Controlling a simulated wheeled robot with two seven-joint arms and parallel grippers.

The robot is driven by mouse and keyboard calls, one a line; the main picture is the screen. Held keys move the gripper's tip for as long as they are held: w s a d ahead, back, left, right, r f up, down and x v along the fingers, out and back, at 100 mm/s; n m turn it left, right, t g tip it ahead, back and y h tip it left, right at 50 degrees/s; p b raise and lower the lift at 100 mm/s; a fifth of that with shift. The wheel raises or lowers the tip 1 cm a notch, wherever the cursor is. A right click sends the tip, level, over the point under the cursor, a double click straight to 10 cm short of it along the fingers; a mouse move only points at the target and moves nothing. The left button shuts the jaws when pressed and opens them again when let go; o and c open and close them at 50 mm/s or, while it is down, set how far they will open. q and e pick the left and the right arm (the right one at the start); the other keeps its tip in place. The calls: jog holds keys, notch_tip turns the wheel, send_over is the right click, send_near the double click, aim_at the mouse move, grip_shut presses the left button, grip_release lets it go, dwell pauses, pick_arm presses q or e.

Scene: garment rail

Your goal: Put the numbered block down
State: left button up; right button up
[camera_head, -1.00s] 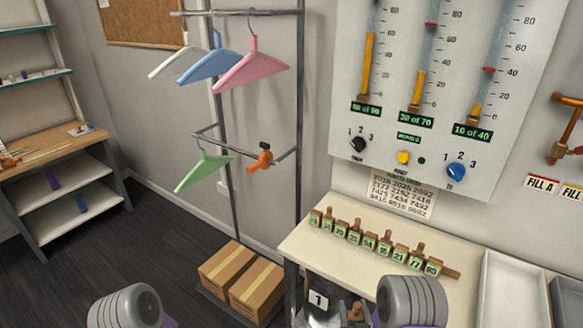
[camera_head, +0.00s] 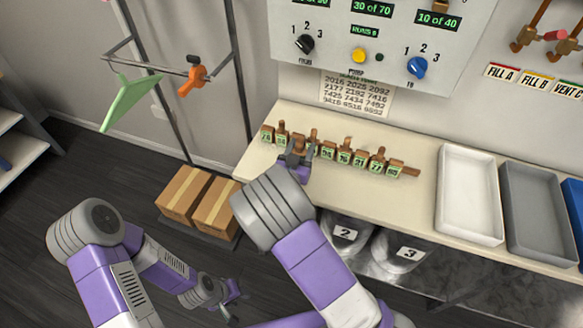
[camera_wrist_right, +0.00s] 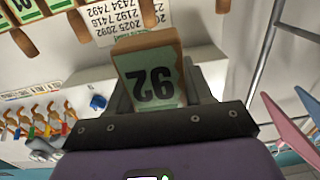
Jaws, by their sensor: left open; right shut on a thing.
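My right gripper (camera_head: 298,158) is over the bench at the left part of the row of numbered blocks. It is shut on a numbered block (camera_wrist_right: 152,78), a wooden block with a green label. The right wrist view is upside down, so I cannot be sure whether the label reads 92 or 26. In the head view my gripper mostly hides the held block, and I cannot tell whether it touches the rack. My left gripper (camera_head: 230,302) is open and empty, low over the floor.
A white tray (camera_head: 470,240) and a grey tray (camera_head: 540,250) stand right of the rack. The bench top (camera_head: 400,210) is bare in front of the rack. A number sheet (camera_head: 357,93) hangs behind it. Containers marked 2 and 3 are below, with cardboard boxes (camera_head: 184,193) at left.

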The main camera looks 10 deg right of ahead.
jog(key=shift+w+a+r, duration=0.4)
jog(key=shift+w+r, duration=0.15)
pick_arm(q)
jog(key=shift+w, duration=0.45)
pick_arm(e)
jog(key=shift+s, duration=0.1)
pick_arm(q)
notch_tip(320, 180, down, 3)
jog(key=b, duration=0.3)
pick_arm(e)
notch_tip(320, 180, down, 10)
jog(key=shift+r, duration=0.2)
pick_arm(q)
jog(key=shift+f, duration=0.1)
pick_arm(e)
jog(key=shift+f, duration=0.1)
jog(key=o, duration=0.6)
jog(key=shift+f, duration=0.15)
jog(key=o, duration=0.4)
jog(key=shift+o, duration=0.2)
